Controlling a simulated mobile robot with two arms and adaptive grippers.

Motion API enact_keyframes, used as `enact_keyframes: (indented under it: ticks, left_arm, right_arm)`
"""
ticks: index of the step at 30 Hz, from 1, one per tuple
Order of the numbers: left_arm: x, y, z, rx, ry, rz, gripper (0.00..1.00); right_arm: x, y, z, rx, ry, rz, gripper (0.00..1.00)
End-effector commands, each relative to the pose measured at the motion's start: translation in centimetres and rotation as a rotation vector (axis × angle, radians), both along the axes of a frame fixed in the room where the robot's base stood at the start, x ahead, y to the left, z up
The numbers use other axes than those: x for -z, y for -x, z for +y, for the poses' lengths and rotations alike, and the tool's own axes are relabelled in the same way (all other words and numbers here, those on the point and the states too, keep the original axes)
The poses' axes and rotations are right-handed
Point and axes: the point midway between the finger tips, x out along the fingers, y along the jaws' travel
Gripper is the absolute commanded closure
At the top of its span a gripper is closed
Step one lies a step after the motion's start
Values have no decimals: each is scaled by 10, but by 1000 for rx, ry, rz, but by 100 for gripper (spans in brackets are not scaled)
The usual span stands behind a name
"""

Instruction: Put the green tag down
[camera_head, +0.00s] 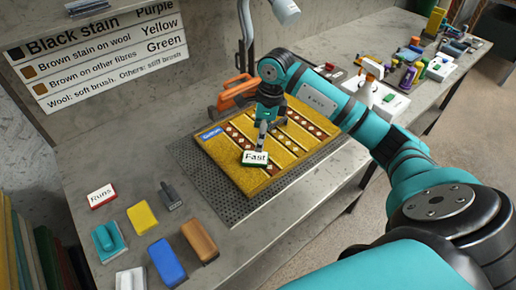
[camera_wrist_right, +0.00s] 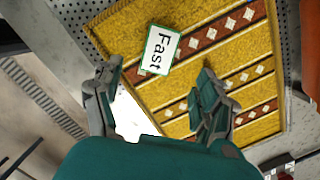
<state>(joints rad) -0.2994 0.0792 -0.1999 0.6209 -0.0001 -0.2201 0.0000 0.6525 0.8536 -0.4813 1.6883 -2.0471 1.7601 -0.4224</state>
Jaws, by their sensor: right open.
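The green tag (camera_head: 254,159) is a white card with a green border and the word "Fast". It lies on the near part of a yellow patterned rug (camera_head: 232,171). It also shows in the right wrist view (camera_wrist_right: 160,50), flat on the rug and just beyond my fingertips. My right gripper (camera_head: 262,142) points down over the rug beside the tag. In the right wrist view its two fingers (camera_wrist_right: 158,82) are spread wide with nothing between them. My left gripper is in neither view.
The rug lies on a dark perforated mat (camera_head: 218,199). A red-edged "Runs" tag (camera_head: 102,196), a yellow block (camera_head: 142,217), a blue block (camera_head: 166,262) and an orange-brown block (camera_head: 200,240) lie at the front left. An orange-handled tool (camera_head: 237,92) is behind the rug. Several items crowd the right.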

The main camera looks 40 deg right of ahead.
Motion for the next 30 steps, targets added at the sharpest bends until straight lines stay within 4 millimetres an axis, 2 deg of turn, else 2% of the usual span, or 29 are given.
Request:
enact_keyframes:
  ticks: [4, 9, 30]
  left_arm:
    - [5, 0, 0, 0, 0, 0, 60]
    - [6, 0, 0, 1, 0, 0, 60]
    - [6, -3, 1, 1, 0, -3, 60]
  right_arm:
    - [-20, 1, -3, 1, 1, -1, 26]
    - [-30, 3, -3, 0, 1, 1, 26]
    - [-31, 3, -3, 0, 0, 1, 26]
